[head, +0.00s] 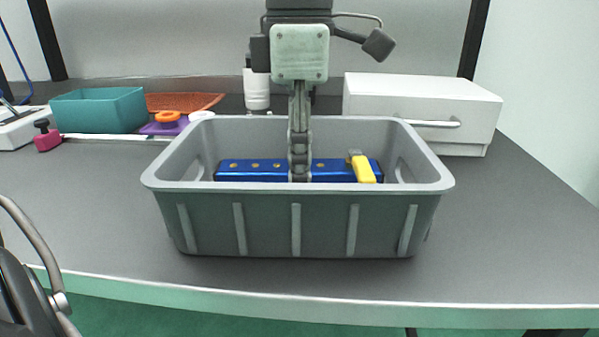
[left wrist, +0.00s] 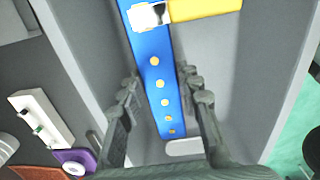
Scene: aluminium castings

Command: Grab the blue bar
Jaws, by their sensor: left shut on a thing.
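The blue bar (head: 334,172) lies lengthwise inside the grey crate (head: 270,228), with a row of small yellowish holes or dots along its top. My left gripper (head: 299,172) reaches straight down into the crate near the bar's middle and is shut on the bar. In the left wrist view the bar (left wrist: 149,45) runs between the two fingers of the left gripper (left wrist: 162,80). The crate's front wall hides the bar's lower part and the crate floor in the head view. My right gripper is not in view.
A yellow piece with a metal-coloured end (head: 365,171) lies across the bar's right part. Behind the crate stand a white box with a handle (head: 420,95), a white bottle (head: 256,92) and a teal bin (head: 98,110). The grey table (head: 500,240) is clear right of the crate.

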